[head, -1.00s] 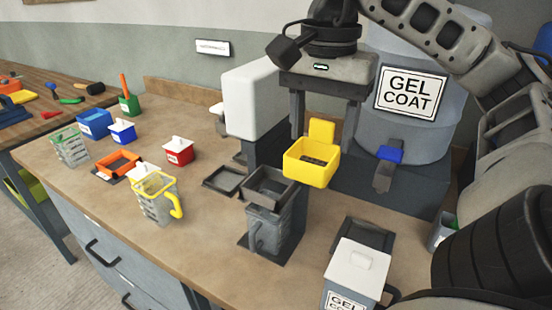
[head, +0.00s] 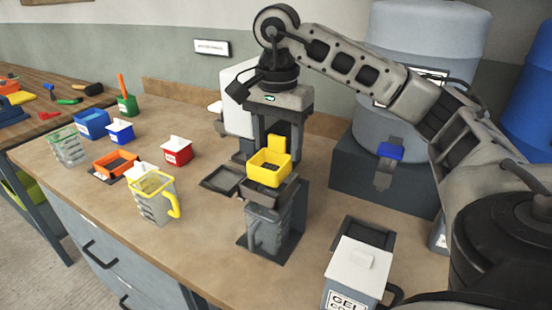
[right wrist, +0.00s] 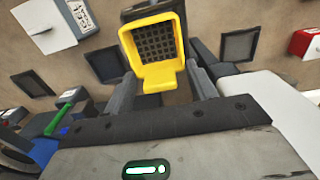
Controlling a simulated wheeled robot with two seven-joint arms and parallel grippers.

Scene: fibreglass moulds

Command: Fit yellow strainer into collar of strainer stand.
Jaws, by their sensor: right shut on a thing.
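The yellow strainer (head: 268,170) is a square cup with a dark mesh floor and a raised tab. My right gripper (head: 278,148) is shut on that tab; the strainer also shows between the fingers in the right wrist view (right wrist: 153,45). The strainer is over the dark square collar (head: 262,192) of the strainer stand, which holds a grey jug (head: 266,228) beneath. The strainer hides most of the collar, and I cannot tell whether it touches the collar or hangs just above it. My left gripper is not in view.
A yellow-rimmed clear jug (head: 152,197) stands left of the stand. A white-lidded gel coat container (head: 357,270) stands at front right. A large grey drum (head: 400,120) with a blue-handled tap is behind right.

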